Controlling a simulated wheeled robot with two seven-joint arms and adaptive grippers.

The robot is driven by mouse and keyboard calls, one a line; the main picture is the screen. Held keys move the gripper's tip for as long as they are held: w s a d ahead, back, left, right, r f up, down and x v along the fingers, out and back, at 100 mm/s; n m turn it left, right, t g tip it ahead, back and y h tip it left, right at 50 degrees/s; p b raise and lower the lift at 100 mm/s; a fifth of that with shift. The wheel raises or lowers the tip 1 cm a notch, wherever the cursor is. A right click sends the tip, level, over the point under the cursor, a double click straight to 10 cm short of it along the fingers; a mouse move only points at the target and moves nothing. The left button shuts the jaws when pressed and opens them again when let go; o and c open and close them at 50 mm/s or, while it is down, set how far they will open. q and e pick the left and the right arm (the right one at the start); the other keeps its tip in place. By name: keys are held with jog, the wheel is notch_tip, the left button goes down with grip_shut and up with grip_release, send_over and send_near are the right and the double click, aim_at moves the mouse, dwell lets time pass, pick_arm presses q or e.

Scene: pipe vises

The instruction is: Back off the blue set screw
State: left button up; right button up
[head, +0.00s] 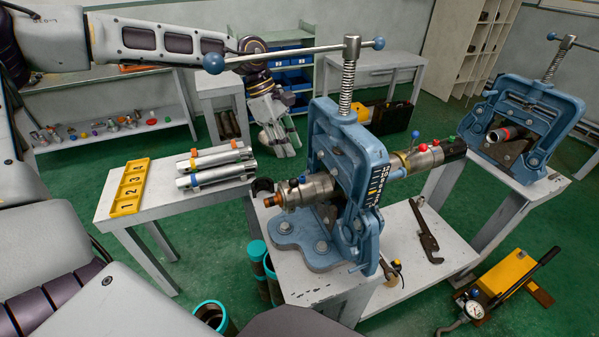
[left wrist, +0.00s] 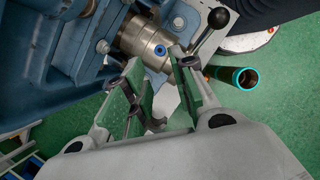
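The blue set screw (left wrist: 161,50) shows as a round blue head with a dark centre on a metal collar (left wrist: 143,38) in the left wrist view. In the head view the collar (head: 309,188) sits on the near left side of the blue pipe vise (head: 345,165); a small blue knob (head: 301,180) shows on it. My left gripper (head: 279,142) is up behind and left of the vise, fingers down. In the left wrist view its fingers (left wrist: 155,72) are apart and empty, with the screw beyond their tips. My right gripper is not in view.
The vise's long handle bar (head: 297,54) crosses above. A black-ball lever (left wrist: 208,28) stands beside the collar. Cyan-rimmed tubes (head: 258,262) stand at the bench's left side. Silver pipes (head: 214,165) lie on the left table.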

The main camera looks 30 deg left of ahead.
aim_at(302, 177)
pick_arm(q)
jog(key=shift+x, duration=4.65)
grip_shut()
